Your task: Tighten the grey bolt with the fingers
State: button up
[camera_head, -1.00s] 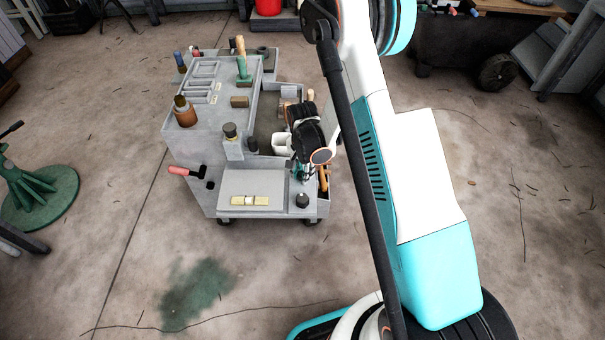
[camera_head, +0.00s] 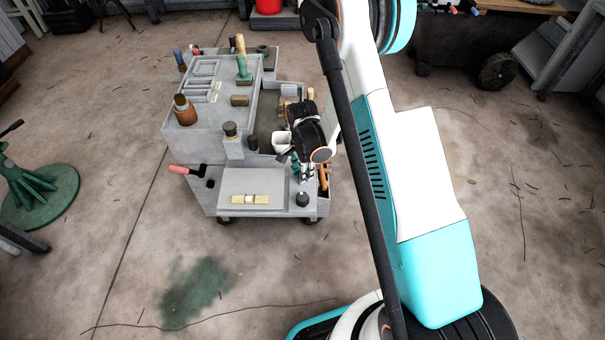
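The grey caddy (camera_head: 222,204) stands on the floor left of my arm. On the right end of its low front shelf is a small dark round knob or bolt head (camera_head: 302,199) with a lighter grey top, possibly the grey bolt. My gripper (camera_head: 303,178) points down just above it. Whether the fingertips touch it is too small to tell. The finger opening is also too small to make out, and my wrist covers part of the caddy's right side.
A yellowish bar (camera_head: 250,199) lies on the front shelf. A grey post with a dark cap (camera_head: 231,130), a brown bottle (camera_head: 185,111) and a green-handled tool (camera_head: 243,70) stand higher up. A red handle (camera_head: 180,170) sticks out left. The floor in front is clear.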

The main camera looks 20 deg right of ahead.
jog(key=shift+o, duration=0.5)
jog(key=shift+r+p, duration=1.2)
jog(key=shift+r, duration=1.3)
